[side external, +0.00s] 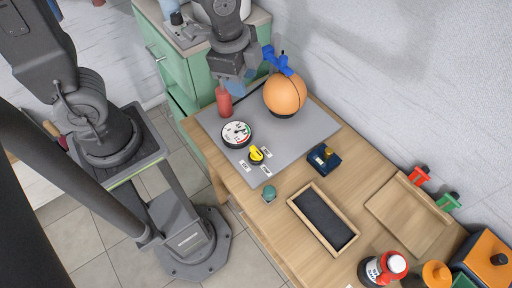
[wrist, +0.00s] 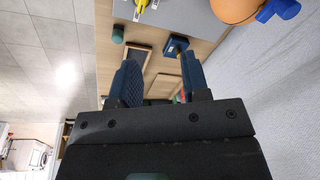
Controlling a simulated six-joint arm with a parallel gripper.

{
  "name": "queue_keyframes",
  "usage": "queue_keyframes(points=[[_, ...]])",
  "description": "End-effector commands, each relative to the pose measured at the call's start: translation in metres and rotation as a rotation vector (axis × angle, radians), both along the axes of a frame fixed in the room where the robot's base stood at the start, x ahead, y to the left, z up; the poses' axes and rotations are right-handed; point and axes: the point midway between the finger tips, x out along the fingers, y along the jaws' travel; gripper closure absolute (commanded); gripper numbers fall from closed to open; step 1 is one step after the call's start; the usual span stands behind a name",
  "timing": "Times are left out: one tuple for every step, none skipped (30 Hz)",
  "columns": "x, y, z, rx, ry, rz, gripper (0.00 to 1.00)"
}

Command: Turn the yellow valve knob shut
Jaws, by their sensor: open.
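The yellow valve knob (side external: 256,154) sits on the grey panel (side external: 300,140), just below a round white-faced gauge (side external: 237,133). Small white labels lie around the knob. In the wrist view, part of the yellow knob (wrist: 139,5) shows at the top edge, cut off by the frame. My gripper (side external: 240,84) is above the far part of the panel, apart from the knob. In the wrist view its two blue fingers are spread, and the gripper (wrist: 160,72) has nothing between them.
An orange ball (side external: 285,95) with a blue handle (side external: 277,60) and a red cylinder (side external: 224,101) stand near my gripper. A dark blue block (side external: 323,157), teal knob (side external: 269,193), dark-lined tray (side external: 322,219) and red-capped bottle (side external: 383,267) are on the wooden table. A wall borders the right.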

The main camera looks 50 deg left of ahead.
Motion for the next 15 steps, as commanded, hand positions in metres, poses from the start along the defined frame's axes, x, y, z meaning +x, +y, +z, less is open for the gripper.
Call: queue_keyframes(points=[[0.003, -0.009, -0.018, 0.020, 0.039, -0.101, 0.57], [0.005, -0.013, -0.026, 0.030, 0.056, -0.160, 0.57], [0.006, -0.018, -0.037, 0.042, 0.075, -0.235, 0.57], [0.007, -0.021, -0.045, 0.049, 0.089, -0.284, 0.57], [0.008, -0.025, -0.052, 0.056, 0.101, -0.330, 0.57], [0.008, -0.028, -0.060, 0.063, 0.114, -0.385, 0.57], [0.008, -0.030, -0.066, 0.067, 0.123, -0.420, 0.57], [0.008, -0.032, -0.070, 0.071, 0.132, -0.450, 0.57], [0.008, -0.034, -0.075, 0.074, 0.139, -0.483, 0.57], [0.008, -0.036, -0.078, 0.076, 0.143, -0.502, 0.57], [0.008, -0.037, -0.080, 0.078, 0.146, -0.516, 0.57], [0.008, -0.037, -0.083, 0.079, 0.149, -0.530, 0.57], [0.008, -0.038, -0.085, 0.079, 0.151, -0.535, 0.57], [0.008, -0.038, -0.087, 0.079, 0.152, -0.538, 0.57], [0.008, -0.038, -0.090, 0.079, 0.153, -0.540, 0.57]])
